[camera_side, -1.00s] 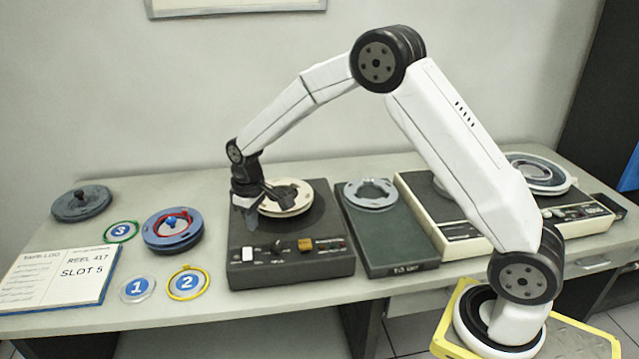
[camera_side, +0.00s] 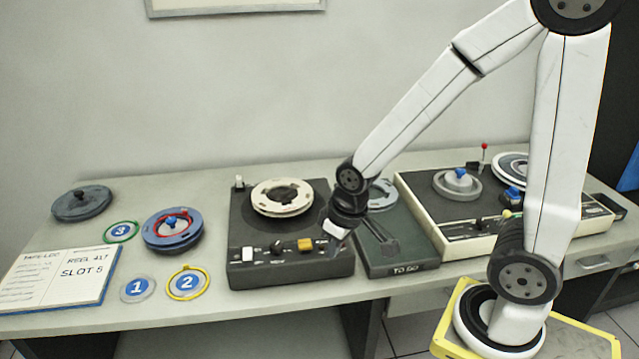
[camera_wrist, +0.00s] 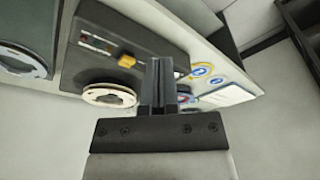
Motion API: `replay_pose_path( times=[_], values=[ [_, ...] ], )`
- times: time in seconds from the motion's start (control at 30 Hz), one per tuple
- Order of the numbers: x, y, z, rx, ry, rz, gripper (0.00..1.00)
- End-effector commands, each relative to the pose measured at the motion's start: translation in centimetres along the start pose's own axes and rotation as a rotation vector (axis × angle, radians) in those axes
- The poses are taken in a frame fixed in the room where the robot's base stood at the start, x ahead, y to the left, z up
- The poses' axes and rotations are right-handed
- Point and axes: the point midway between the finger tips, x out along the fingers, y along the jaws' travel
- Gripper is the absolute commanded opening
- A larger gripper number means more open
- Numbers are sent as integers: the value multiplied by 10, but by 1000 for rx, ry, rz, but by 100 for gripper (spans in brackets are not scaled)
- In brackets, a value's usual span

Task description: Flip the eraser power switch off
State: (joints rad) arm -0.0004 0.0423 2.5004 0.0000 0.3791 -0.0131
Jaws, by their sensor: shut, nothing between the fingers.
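The dark box (camera_side: 245,215), apparently the eraser, sits mid-bench with a cream reel (camera_side: 268,206) on top. Its front panel has a white rocker-like switch (camera_side: 249,253), a dark knob (camera_side: 277,247) and an amber button (camera_side: 305,244). I cannot read the labels, so which control is the power switch is unclear. In the wrist view the closed fingers (camera_wrist: 161,72) cover part of the box (camera_wrist: 150,32), near the amber button (camera_wrist: 127,61) and cream reel (camera_wrist: 109,95).
A small pale post (camera_side: 238,182) stands at the box's back left. A green tray marked TO GO (camera_side: 408,262) adjoins it on the right, then a cream-edged deck (camera_side: 455,250). At left are a blue reel (camera_side: 150,238), numbered rings (camera_side: 184,283) and an open log book (camera_side: 58,280).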

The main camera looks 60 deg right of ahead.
Motion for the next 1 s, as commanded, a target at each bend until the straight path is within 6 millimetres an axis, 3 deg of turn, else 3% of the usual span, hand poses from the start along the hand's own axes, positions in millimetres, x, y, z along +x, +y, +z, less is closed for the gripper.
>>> replay_pose_path(
  times=[0.2, 0.57, 0.77, 1.0],
  values=[
    [-2, 0, 16, 14, 12, 0, 0],
    [-2, 0, 15, 12, 11, 0, 0],
    [-2, 0, 5, -13, 5, 0, 0],
    [-1, -2, -28, -98, -21, -3, 0]
  ],
)
